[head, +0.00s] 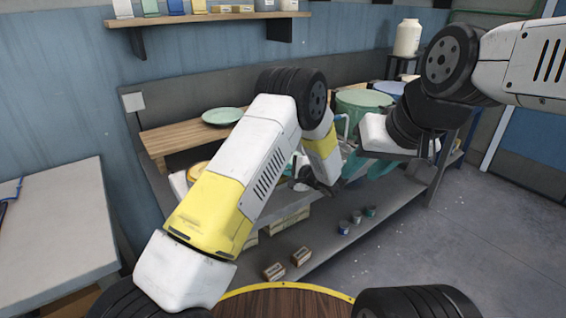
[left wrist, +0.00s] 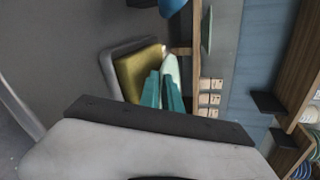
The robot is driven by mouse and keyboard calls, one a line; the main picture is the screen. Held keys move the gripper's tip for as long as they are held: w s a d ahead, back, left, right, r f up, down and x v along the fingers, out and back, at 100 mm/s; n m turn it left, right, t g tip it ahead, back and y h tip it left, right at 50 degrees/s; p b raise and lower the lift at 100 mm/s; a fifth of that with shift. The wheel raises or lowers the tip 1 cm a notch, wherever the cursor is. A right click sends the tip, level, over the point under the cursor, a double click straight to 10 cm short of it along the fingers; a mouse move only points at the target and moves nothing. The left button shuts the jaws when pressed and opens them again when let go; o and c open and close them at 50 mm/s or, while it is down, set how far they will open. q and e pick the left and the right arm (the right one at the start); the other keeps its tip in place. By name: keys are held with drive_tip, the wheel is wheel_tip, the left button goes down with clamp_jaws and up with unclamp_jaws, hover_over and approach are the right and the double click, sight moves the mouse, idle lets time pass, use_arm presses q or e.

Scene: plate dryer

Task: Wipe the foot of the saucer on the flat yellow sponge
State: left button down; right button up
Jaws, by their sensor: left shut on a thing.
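In the left wrist view a flat yellow sponge (left wrist: 143,70) lies in a shallow grey tray (left wrist: 107,68). My left gripper (left wrist: 163,88), with teal fingers, is shut on the pale green saucer (left wrist: 171,68), which shows as a narrow, tilted sliver beside the sponge. I cannot tell whether its foot touches the sponge. In the head view my left arm hides most of this gripper and the saucer. A yellow patch (head: 197,171), seemingly the sponge, shows left of that arm. My right gripper (head: 368,167) appears open and empty, right of the left arm.
A green plate (head: 223,116) lies on the wooden rack (head: 182,136) at the back of the bench. A green bin (head: 362,99) stands to the right. Small boxes (head: 274,271) and cans sit on the lower shelf. A grey-white table (head: 60,235) stands at left.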

use_arm(q)
drive_tip(key=shift+d+r, duration=0.1)
drive_tip(key=shift+r, duration=2.9)
